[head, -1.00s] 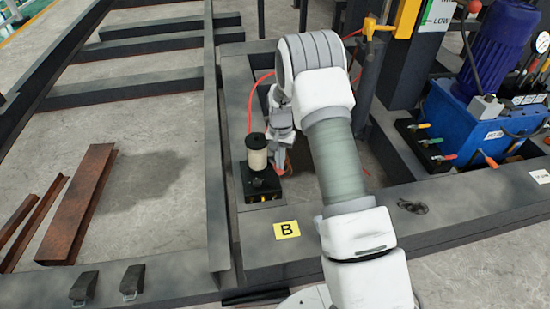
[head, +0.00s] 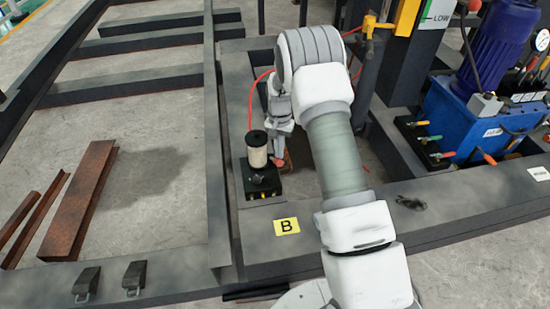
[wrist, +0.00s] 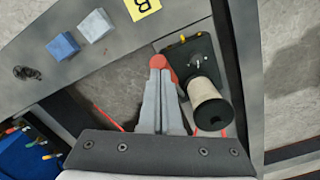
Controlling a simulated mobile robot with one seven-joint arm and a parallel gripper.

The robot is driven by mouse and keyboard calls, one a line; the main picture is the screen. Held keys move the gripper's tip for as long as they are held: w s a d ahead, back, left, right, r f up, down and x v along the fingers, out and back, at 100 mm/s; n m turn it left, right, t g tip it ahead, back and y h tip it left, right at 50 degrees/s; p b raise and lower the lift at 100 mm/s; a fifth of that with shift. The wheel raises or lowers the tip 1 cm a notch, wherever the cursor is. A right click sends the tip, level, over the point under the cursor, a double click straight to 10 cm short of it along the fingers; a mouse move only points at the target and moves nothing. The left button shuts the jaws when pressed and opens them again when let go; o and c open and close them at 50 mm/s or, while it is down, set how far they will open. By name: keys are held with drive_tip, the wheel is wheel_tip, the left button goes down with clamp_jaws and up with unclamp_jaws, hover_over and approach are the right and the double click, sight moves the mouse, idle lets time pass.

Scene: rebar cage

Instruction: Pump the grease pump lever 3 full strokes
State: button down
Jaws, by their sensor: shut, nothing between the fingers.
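The grease pump is a black base block (head: 262,184) with a cream cylinder (head: 257,156) under a black cap, left of my arm in the head view. In the wrist view its cylinder (wrist: 207,88) stands just right of my fingers. A red lever knob (wrist: 164,66) shows at my fingertips, partly covered by them; only a bit of red shows in the head view. My gripper (wrist: 158,74) is shut with nothing between its fingers, pointing down beside the pump. It also shows in the head view (head: 279,158). I cannot tell whether the fingertips touch the knob.
A dark steel frame with a yellow B label (head: 286,226) surrounds the pump. A red hose (head: 250,100) runs behind it. A blue hydraulic unit (head: 470,120) stands at the right. Blue (wrist: 62,45) and pale (wrist: 95,25) blocks lie on the frame in the wrist view.

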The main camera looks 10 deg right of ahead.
drive_tip(key=shift+s+f, duration=0.3)
drive_tip(key=shift+f, duration=0.05)
drive_tip(key=shift+s+f, duration=0.5)
drive_tip(key=shift+f+b, duration=0.1)
drive_tip(key=shift+b, duration=0.2)
drive_tip(key=shift+s+f, duration=0.4)
drive_tip(key=shift+s, duration=0.05)
drive_tip(key=shift+f, duration=0.1)
drive_tip(key=shift+s+f+b, duration=0.4)
drive_tip(key=shift+f, duration=0.1)
drive_tip(key=shift+s+f, duration=0.1)
